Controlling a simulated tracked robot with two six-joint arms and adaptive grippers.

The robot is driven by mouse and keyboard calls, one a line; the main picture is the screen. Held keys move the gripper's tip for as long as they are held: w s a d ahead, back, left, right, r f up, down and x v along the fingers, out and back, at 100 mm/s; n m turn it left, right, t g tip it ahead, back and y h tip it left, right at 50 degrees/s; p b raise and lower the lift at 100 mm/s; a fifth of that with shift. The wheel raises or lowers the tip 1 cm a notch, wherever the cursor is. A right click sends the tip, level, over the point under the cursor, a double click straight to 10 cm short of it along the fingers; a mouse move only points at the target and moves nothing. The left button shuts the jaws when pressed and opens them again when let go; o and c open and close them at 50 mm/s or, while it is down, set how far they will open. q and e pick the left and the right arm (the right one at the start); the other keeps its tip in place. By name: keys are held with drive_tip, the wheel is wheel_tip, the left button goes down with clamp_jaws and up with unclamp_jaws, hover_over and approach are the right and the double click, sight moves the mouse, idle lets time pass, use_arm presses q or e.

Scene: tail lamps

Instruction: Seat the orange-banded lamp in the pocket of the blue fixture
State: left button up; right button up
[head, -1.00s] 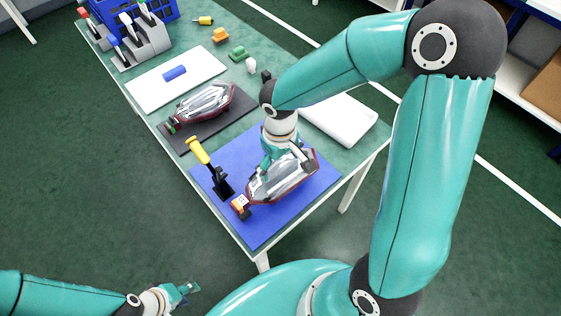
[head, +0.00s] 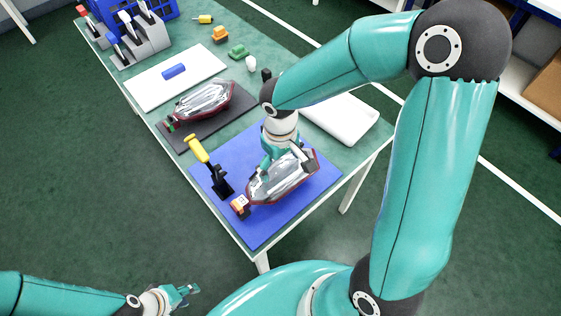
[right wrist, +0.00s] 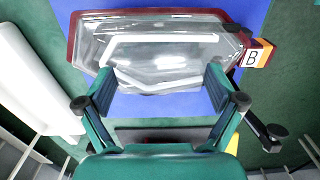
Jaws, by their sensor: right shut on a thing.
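The orange-banded lamp (head: 284,181), clear with a dark red rim, is over the blue fixture (head: 262,226). Its orange end with a "B" label (right wrist: 250,57) shows in the right wrist view and points to the lower left in the head view. My right gripper (head: 279,160) is shut on this lamp from above; its fingers (right wrist: 160,88) are wide apart along the lamp's near side. The pocket is hidden under the lamp, and I cannot tell whether the lamp touches the fixture. My left gripper (head: 187,292) appears open and empty, off the table at the lower left.
A clamp with a yellow handle (head: 197,149) stands upright at the fixture's left. Another lamp (head: 205,101) lies on a dark plate (head: 236,117) behind. A white block (head: 343,119) is to the right.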

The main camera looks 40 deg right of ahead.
drive_tip(key=shift+f+b, duration=0.95)
drive_tip(key=shift+f, duration=0.05)
drive_tip(key=shift+r, duration=0.1)
drive_tip(key=o, duration=1.2)
wheel_tip(320, 180, up, 12)
drive_tip(key=shift+f, duration=0.1)
